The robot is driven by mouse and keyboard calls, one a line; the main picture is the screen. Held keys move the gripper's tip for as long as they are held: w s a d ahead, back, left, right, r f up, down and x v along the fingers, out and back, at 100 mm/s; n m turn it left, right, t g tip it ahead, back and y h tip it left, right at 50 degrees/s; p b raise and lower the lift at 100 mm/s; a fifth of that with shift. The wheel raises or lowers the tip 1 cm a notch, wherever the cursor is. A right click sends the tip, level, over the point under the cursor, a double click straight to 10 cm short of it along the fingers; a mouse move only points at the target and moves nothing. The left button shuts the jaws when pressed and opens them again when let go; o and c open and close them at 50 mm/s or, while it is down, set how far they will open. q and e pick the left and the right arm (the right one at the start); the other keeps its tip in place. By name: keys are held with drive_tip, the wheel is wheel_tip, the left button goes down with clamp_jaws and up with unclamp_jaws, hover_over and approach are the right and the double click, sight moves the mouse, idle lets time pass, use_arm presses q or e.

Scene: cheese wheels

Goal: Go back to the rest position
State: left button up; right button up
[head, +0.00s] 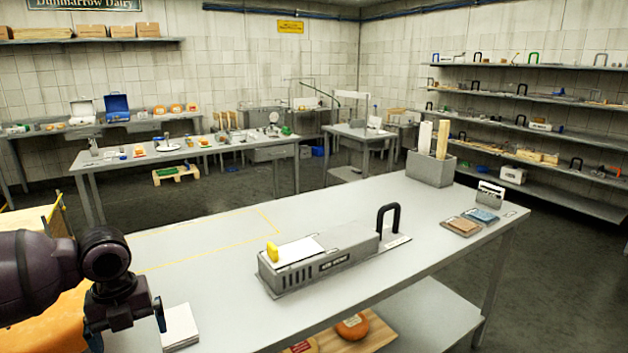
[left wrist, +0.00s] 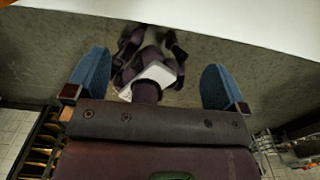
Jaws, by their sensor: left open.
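My left gripper (head: 126,328) is at the lower left of the head view, beside the near left part of the grey worktable (head: 225,270). Its jaws are spread and nothing shows between them. In the left wrist view, the two blue fingers of my left gripper (left wrist: 156,72) stand wide apart with floor and purple parts of my own body beyond them. A pale edge fills the top of that view. My right gripper is in neither view.
A grey device (head: 325,265) with a black handle sits mid-table. A white stack (head: 180,327) lies close right of my left gripper. A grey bin (head: 428,171) stands at the far corner. An orange surface (head: 50,325) is behind my left arm.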

use_arm(q)
drive_tip(key=s+d+f+n+t+h, duration=0.3)
drive_tip(key=d+f+n, duration=0.35)
drive_tip(key=f, duration=0.25)
drive_tip(key=s+d+f+n+t+h, duration=0.25)
drive_tip(key=d+f+n, duration=0.25)
drive_tip(key=d+f, duration=0.3)
drive_tip(key=s+a+f+n+t+y, duration=0.2)
drive_tip(key=s+a+f+n+t, duration=0.1)
drive_tip(key=s+n, duration=0.5)
drive_tip(key=s+a+f+n+t+y, duration=0.3)
drive_tip(key=s+a+f+n, duration=0.3)
drive_tip(key=s+a+n, duration=0.1)
drive_tip(key=shift+s+n+y, duration=0.35)
drive_tip(key=shift+s+n, duration=0.2)
drive_tip(key=shift+n, duration=0.5)
